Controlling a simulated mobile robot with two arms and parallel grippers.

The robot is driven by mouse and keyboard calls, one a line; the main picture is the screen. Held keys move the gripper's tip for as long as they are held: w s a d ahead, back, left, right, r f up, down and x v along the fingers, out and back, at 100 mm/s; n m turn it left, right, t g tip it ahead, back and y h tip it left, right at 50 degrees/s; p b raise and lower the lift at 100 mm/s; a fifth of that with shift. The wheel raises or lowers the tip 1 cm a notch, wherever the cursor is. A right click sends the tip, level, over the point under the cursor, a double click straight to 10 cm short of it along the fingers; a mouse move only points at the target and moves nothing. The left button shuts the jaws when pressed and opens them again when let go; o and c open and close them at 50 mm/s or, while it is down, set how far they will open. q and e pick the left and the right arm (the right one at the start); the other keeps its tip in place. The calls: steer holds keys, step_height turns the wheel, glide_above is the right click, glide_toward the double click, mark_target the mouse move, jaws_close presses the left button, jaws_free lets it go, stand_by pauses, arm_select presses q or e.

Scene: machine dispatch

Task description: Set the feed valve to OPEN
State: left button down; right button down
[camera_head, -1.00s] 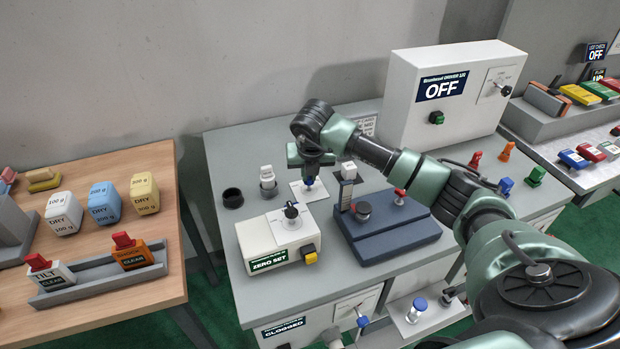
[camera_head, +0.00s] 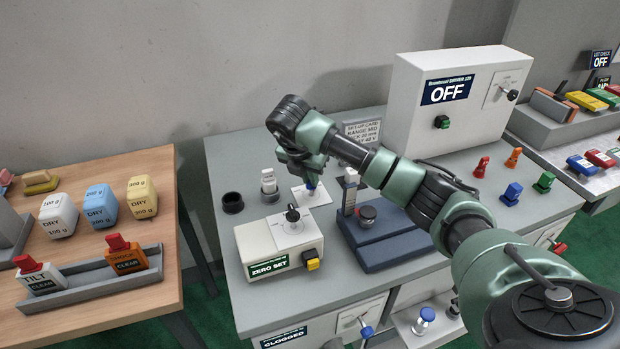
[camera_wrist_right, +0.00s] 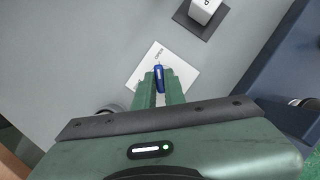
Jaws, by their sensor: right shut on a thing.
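The feed valve appears as a blue handle (camera_head: 311,184) on a white square plate (camera_head: 319,197) lying on the grey bench. In the right wrist view the blue handle (camera_wrist_right: 159,77) stands between my fingertips, and the plate (camera_wrist_right: 183,84) has a small printed label that seems to read OPEN. My right gripper (camera_head: 309,176) reaches down over the plate from above; in the wrist view its green fingers (camera_wrist_right: 160,86) are shut on the handle. The handle's lower part is partly hidden by the fingers. My left gripper is not in view.
A white ZERO SET box (camera_head: 283,244) with a black knob stands in front of the plate. A dark blue fixture (camera_head: 390,247) is to the right, under my arm. A black cup (camera_head: 232,203) and a white vial (camera_head: 268,181) stand left. The OFF cabinet (camera_head: 415,117) is behind.

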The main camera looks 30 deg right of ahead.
stand_by(0.3)
steer(key=c, duration=1.5)
jaws_free()
steer(key=b+v, duration=0.1)
steer(key=v, duration=0.7)
steer(key=shift+d, duration=0.1)
